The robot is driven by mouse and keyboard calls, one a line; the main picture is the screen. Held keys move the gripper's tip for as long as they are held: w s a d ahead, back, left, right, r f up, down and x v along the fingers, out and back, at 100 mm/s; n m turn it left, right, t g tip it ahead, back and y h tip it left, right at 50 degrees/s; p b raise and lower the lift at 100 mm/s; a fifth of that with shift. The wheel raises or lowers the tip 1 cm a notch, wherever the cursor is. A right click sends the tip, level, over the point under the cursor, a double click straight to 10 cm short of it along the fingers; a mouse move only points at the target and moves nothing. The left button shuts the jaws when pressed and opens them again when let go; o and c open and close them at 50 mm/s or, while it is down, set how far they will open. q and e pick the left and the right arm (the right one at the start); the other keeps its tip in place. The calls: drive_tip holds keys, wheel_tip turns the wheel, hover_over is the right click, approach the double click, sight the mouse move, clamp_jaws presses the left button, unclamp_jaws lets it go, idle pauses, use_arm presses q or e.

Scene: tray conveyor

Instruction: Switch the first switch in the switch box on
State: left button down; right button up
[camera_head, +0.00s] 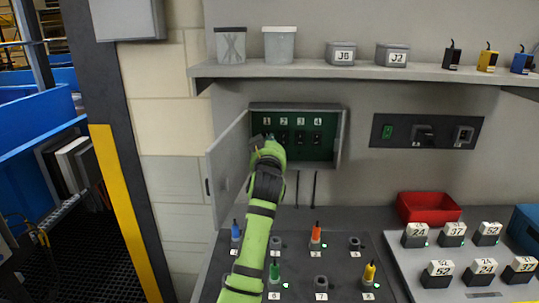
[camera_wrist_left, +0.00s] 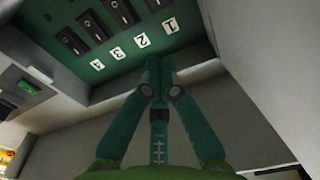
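The switch box (camera_head: 341,135) is a green-lined wall box with its grey door (camera_head: 230,165) swung open to the left. It holds a row of dark switches labelled 1 to 4. My left gripper (camera_head: 261,141) is at the box's left end, below label 1 (camera_head: 267,121), and covers much of the first switch. In the left wrist view the fingertips (camera_wrist_left: 157,68) meet with nothing between them, close to the label 1 plate. The first switch (camera_wrist_left: 153,4) shows at the top edge there. I cannot tell contact or the switch positions. My right gripper is out of view.
The open door stands close to the left of my arm. A shelf (camera_head: 360,72) with containers runs above the box. Below is a panel (camera_head: 340,270) with coloured plugs. A red bin (camera_head: 428,207) and numbered blocks are at the right.

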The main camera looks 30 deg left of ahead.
use_arm(q)
drive_tip(key=v, duration=0.2)
drive_tip(key=b+v, duration=0.1)
drive_tip(key=v, duration=0.2)
drive_tip(key=shift+a+f+b, duration=0.2)
drive_tip(key=shift+a+b, duration=0.05)
drive_tip(key=shift+b, duration=0.05)
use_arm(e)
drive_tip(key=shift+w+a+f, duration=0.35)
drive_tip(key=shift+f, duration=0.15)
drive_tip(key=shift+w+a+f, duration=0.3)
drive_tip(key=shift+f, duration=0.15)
use_arm(q)
drive_tip(key=shift+s, duration=0.1)
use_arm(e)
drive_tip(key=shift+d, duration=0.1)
use_arm(q)
drive_tip(key=shift+r, duration=0.1)
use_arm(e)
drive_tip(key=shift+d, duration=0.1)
